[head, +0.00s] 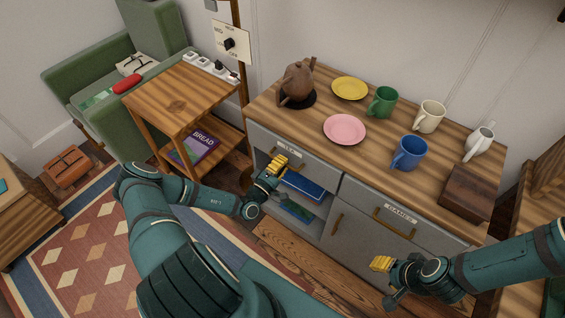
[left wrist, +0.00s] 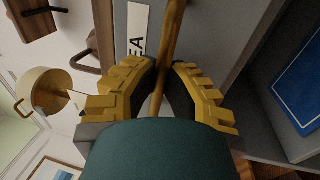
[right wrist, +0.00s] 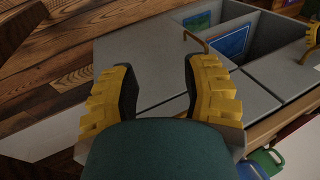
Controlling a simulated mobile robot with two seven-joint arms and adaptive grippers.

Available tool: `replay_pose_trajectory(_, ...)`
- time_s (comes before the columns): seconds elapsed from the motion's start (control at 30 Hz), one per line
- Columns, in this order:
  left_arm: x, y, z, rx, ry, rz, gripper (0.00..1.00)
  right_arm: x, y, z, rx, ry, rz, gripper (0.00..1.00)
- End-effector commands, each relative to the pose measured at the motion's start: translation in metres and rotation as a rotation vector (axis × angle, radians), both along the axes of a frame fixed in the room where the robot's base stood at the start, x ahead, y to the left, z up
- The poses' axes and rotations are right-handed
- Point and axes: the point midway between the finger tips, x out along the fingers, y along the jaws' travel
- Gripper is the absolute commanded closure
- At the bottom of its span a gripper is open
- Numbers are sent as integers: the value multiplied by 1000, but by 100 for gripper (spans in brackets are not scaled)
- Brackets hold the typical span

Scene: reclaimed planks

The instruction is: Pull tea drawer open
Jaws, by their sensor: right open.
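The tea drawer (head: 319,171) is the grey left drawer front under the wooden counter, with a white label partly readable in the left wrist view (left wrist: 138,30). It looks flush with the cabinet. Its brass handle (left wrist: 173,28) runs between the fingers of my left gripper (left wrist: 165,68), which are closed in around it. In the head view my left gripper (head: 279,164) is at the drawer front and covers part of the handle. My right gripper (head: 381,264) is open and empty, in front of the lower cabinet door; its spread fingers show in the right wrist view (right wrist: 158,85).
An open compartment below the drawer holds a blue book (head: 303,185). The stamps drawer (head: 386,207) is to its right. The counter (head: 310,105) carries a brown teapot (head: 297,82), plates, mugs and a wooden box (head: 467,191). A side table (head: 183,90) stands to the left.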

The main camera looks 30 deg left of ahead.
Motion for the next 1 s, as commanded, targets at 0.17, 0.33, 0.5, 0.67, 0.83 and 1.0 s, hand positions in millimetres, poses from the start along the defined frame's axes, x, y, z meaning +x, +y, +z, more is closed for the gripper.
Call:
replay_pose_trajectory(0.17,-1,0,0,0,0,0,100,0,0,1,0,0,0,53)
replay_pose_trajectory(0.33,-12,1,2,-1,2,2,100,-2,0,11,1,4,0,53)
replay_pose_trajectory(0.5,-41,4,5,0,4,3,100,-5,1,32,3,12,2,53)
replay_pose_trajectory(0.67,-80,7,5,-2,4,4,100,-3,0,54,2,8,-3,53)
replay_pose_trajectory(0.83,-123,10,4,-2,4,5,100,4,-1,72,-2,-7,-15,53)
replay_pose_trajectory(1.0,-161,13,3,-2,1,4,100,8,-2,82,-5,-17,-23,53)
